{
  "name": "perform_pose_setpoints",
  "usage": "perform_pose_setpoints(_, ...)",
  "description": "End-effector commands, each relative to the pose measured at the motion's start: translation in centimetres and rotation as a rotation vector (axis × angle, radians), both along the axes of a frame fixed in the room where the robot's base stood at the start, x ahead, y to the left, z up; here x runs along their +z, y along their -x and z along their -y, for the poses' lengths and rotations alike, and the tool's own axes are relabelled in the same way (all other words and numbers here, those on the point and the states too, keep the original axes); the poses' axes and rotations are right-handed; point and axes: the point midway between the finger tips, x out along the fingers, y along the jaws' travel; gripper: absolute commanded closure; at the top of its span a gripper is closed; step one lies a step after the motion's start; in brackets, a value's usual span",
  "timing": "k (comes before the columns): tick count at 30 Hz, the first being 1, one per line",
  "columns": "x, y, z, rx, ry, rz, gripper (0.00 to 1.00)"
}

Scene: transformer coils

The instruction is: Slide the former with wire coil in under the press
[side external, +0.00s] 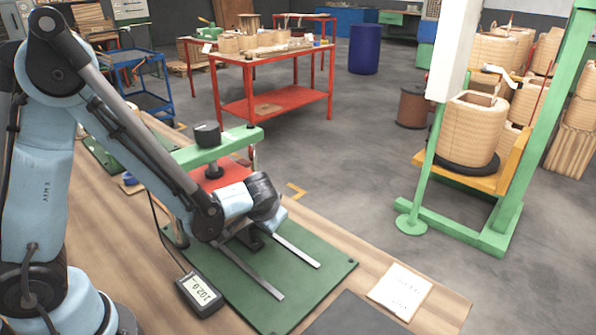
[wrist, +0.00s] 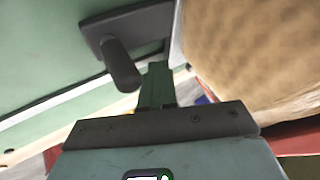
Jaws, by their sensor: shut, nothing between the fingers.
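In the wrist view the wire coil (wrist: 250,50) is a large tan winding at the upper right, with a pale former edge (wrist: 177,45) along its left side. A dark post on a dark plate (wrist: 118,62) stands left of that edge. My gripper (wrist: 157,72) is shut and empty, its fingers close to the post and the pale edge; contact cannot be told. In the side view the press (side external: 213,150) has a green beam, a black knob and a red plate. My wrist hides the gripper and coil there, so the coil's position under the press cannot be told.
Two metal rails (side external: 250,268) run along the green base plate (side external: 325,277). A digital display (side external: 199,294) and a paper sheet (side external: 400,290) lie beside it on the wooden bench (side external: 440,305). A green frame with a large coil (side external: 468,130) stands at the right.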

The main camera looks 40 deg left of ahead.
Motion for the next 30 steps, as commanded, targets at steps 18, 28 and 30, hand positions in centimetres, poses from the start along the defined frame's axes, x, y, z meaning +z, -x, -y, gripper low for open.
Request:
perform_pose_setpoints(18, 4.8, 2.3, 6.7, -0.014, 0.010, 0.001, 1.00)
perform_pose_setpoints(28, 7.6, 3.6, 8.4, -0.012, 0.010, 0.001, 1.00)
perform_pose_setpoints(30, 7.8, 3.8, 8.5, -0.012, 0.012, 0.001, 1.00)
